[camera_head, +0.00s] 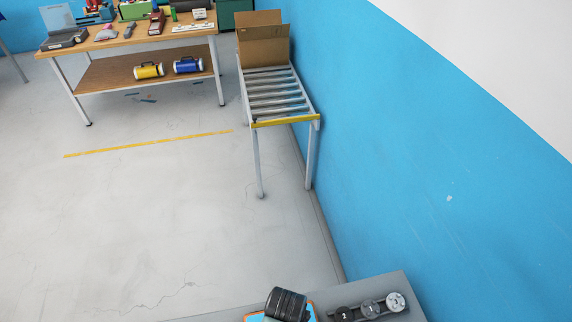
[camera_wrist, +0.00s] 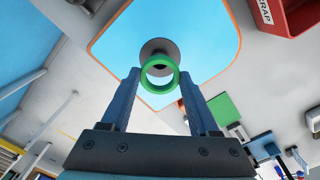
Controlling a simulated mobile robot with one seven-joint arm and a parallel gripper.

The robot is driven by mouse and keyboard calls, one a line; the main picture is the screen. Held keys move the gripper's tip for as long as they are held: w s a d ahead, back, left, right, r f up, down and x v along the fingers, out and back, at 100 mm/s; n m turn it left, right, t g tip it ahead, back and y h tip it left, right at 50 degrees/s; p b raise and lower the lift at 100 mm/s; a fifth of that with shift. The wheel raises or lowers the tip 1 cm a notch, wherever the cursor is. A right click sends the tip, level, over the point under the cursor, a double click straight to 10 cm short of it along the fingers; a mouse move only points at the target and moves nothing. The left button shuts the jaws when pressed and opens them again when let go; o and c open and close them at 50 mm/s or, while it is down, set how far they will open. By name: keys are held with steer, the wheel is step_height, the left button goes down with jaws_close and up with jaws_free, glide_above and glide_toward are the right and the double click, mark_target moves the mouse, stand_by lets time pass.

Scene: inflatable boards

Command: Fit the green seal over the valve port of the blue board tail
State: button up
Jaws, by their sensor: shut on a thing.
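The green seal (camera_wrist: 160,89) is a ring held between the two blue-grey fingers of my gripper (camera_wrist: 160,73) in the wrist view. My gripper is shut on it. The blue board tail (camera_wrist: 210,35) has an orange edge and lies behind the seal. Its valve port (camera_wrist: 158,45) is a round grey disc with a darker centre. The seal overlaps the port's lower part in this view; I cannot tell whether they touch. In the head view a little of the board (camera_head: 313,314) shows at the bottom edge, mostly hidden by a dark ribbed cylinder.
A red bin (camera_wrist: 298,15) marked SCRAP stands near the board. Numbered discs (camera_head: 370,308) lie on the grey bench (camera_head: 385,281). Farther off are a roller conveyor (camera_head: 275,92) with a cardboard box (camera_head: 262,45) and a cluttered wooden table (camera_head: 130,40). The floor between is clear.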

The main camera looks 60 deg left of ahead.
steer(key=shift+f+b, duration=0.95)
steer(key=shift+f, duration=0.7)
steer(key=shift+p, duration=0.65)
stand_by(0.4)
steer(key=shift+f+b, duration=0.95)
steer(key=shift+f, duration=0.25)
steer(key=o, duration=1.4)
step_height(320, 180, up, 13)
steer(key=shift+b, duration=0.75)
